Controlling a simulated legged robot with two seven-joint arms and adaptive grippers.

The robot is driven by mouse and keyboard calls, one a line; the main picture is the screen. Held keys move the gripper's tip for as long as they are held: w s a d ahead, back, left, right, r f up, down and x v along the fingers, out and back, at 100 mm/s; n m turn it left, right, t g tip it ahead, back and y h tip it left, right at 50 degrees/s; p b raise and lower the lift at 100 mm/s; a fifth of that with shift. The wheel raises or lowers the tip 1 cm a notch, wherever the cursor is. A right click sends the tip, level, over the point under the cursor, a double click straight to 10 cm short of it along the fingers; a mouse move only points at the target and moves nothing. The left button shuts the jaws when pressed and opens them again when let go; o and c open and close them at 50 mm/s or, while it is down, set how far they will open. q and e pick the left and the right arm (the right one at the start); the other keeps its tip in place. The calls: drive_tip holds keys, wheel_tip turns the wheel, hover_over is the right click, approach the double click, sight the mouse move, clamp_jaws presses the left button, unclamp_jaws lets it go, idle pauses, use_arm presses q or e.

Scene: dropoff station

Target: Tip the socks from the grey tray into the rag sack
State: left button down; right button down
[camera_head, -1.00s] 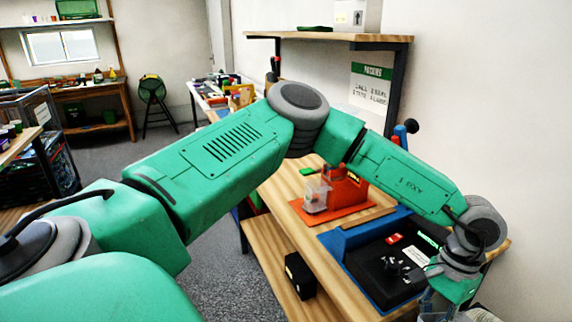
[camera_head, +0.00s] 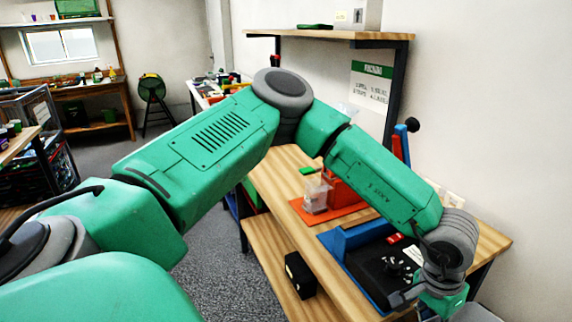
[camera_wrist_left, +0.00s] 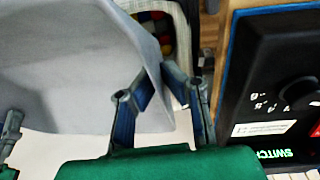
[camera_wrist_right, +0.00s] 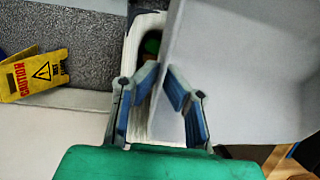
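The grey tray (camera_wrist_left: 60,60) fills the left of the left wrist view and the right of the right wrist view (camera_wrist_right: 250,60). I see only plain grey faces and no socks on them. My left gripper (camera_wrist_left: 160,100) is closed about one edge of the tray. My right gripper (camera_wrist_right: 160,95) pinches another edge; its blue finger also shows at the left edge of the left wrist view. The pale-rimmed rag sack (camera_wrist_left: 184,12) lies below, with coloured cloth inside, partly hidden by the tray. It also shows in the right wrist view (camera_wrist_right: 133,45).
The workbench (camera_head: 275,175) holds a black switch panel (camera_head: 372,262) close beside my left gripper, and an orange fixture (camera_head: 340,205). A shelf (camera_head: 330,36) hangs above. A yellow caution sign (camera_wrist_right: 35,75) stands on the floor in the right wrist view.

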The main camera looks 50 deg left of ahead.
use_arm(q)
drive_tip(key=shift+s+d+t, duration=0.1)
drive_tip(key=shift+d+t, duration=0.2)
drive_tip(key=shift+t, duration=0.4)
drive_tip(key=shift+s+f+t+h, duration=0.1)
drive_tip(key=shift+f+t+h, duration=0.15)
drive_tip(key=shift+t, duration=0.45)
drive_tip(key=shift+a+f+t, duration=0.15)
drive_tip(key=shift+a+t, duration=0.1)
drive_tip(key=shift+t, duration=0.05)
use_arm(e)
drive_tip(key=t, duration=0.1)
drive_tip(key=r+t, duration=0.1)
drive_tip(key=t, duration=0.1)
drive_tip(key=shift+s+a+h, duration=0.1)
drive_tip(key=shift+s+h, duration=0.05)
drive_tip(key=shift+h, duration=0.25)
